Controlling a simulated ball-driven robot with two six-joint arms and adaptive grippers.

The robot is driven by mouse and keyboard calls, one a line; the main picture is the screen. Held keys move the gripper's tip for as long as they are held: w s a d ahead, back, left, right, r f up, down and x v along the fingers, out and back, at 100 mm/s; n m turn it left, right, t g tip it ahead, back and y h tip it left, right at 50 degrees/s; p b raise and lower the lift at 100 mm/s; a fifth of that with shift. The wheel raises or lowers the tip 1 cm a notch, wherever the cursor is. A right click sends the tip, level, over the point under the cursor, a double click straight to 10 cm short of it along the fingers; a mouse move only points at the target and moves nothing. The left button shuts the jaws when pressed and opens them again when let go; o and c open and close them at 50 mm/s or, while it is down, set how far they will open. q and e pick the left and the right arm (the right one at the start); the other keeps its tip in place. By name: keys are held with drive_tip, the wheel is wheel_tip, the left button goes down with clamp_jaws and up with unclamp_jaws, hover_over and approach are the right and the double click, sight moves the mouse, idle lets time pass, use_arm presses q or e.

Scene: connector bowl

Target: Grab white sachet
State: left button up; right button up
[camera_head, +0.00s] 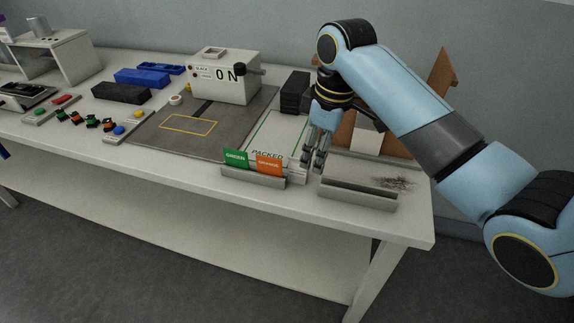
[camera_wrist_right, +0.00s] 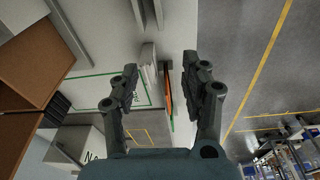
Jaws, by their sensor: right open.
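My right gripper (camera_head: 313,162) points down over the front of the table, at the right end of the card holder. In the right wrist view the gripper (camera_wrist_right: 160,70) is open, with its two fingers apart. A small pale white piece (camera_wrist_right: 148,62) shows between the fingers, nearer the left one, beside the edge-on orange card (camera_wrist_right: 168,90). It may be the white sachet, but I cannot be sure. In the head view a pale piece (camera_head: 298,174) stands just right of the orange card (camera_head: 269,163), partly by the fingers. My left gripper is not in view.
A green card (camera_head: 236,158) stands in the metal holder (camera_head: 252,178). An empty-looking grey trough (camera_head: 358,194) lies to the right. An open brown carton (camera_head: 398,146) stands behind my arm. A white labelled machine (camera_head: 224,80) and black blocks (camera_head: 295,92) stand behind.

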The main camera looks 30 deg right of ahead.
sight(299, 161)
drive_tip(key=shift+n, duration=0.6)
drive_tip(key=w+r, duration=0.3)
drive_tip(key=shift+w+r, duration=0.2)
drive_tip(key=shift+r, duration=0.05)
drive_tip(key=shift+w+a+f, duration=0.1)
drive_tip(key=shift+w+f, duration=0.05)
drive_tip(key=shift+f, duration=0.15)
wheel_tip(299, 161, down, 4)
drive_tip(key=shift+w+a+r, duration=0.1)
drive_tip(key=shift+a, duration=0.05)
drive_tip(key=f, duration=0.2)
drive_tip(key=w+f, duration=0.1)
drive_tip(key=f, duration=0.3)
drive_tip(key=shift+w+a+p, duration=0.15)
drive_tip(key=shift+a+p, duration=0.1)
drive_tip(key=shift+p, duration=0.1)
drive_tip(key=shift+r, duration=0.1)
clamp_jaws()
